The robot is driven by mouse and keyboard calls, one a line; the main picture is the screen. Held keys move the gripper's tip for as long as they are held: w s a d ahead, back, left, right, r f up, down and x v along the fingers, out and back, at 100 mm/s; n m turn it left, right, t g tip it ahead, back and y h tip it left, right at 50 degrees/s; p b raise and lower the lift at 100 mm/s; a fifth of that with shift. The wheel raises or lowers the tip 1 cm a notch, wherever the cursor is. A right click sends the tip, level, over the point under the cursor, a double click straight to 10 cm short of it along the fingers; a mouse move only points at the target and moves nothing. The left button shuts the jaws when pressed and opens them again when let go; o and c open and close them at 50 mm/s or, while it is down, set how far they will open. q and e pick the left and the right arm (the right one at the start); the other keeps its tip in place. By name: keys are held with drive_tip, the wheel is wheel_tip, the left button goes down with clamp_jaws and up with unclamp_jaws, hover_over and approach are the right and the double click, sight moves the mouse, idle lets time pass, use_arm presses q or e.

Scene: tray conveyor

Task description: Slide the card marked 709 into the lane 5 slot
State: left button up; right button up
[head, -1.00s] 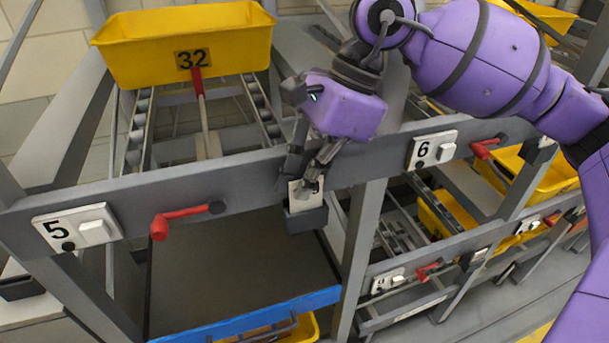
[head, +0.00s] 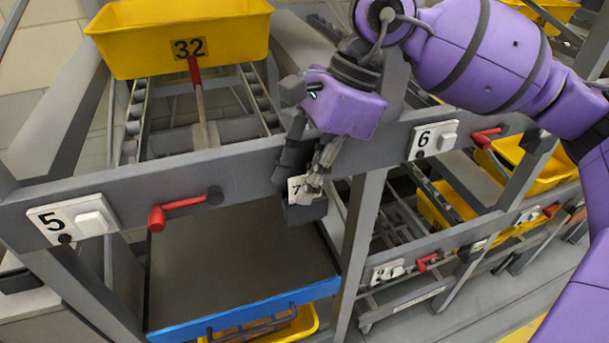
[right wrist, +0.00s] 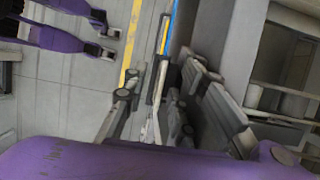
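The white card (head: 295,189), with a 7 showing and its other digits covered, stands upright in the dark slot holder (head: 306,212) on the lane 5 rail. Its lower part is hidden by the holder. My right gripper (head: 301,182) is at the card from above, its fingers spread apart around it. In the right wrist view my right gripper (right wrist: 150,98) shows a gap between its fingers, with the narrow holder (right wrist: 163,65) beyond. The lane 5 sign (head: 72,219) is at the left. My left gripper is not in the head view.
A yellow tray marked 32 (head: 130,50) sits on the rollers behind the rail (head: 250,165). A red lever (head: 180,208) sticks out left of the holder. The lane 6 sign (head: 434,139) is to the right. A blue-edged shelf (head: 240,318) lies below.

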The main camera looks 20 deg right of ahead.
drive_tip(key=shift+r, duration=0.1)
drive_tip(key=v, duration=1.1)
drive_tip(key=shift+r, duration=0.45)
drive_tip(key=shift+r, duration=0.15)
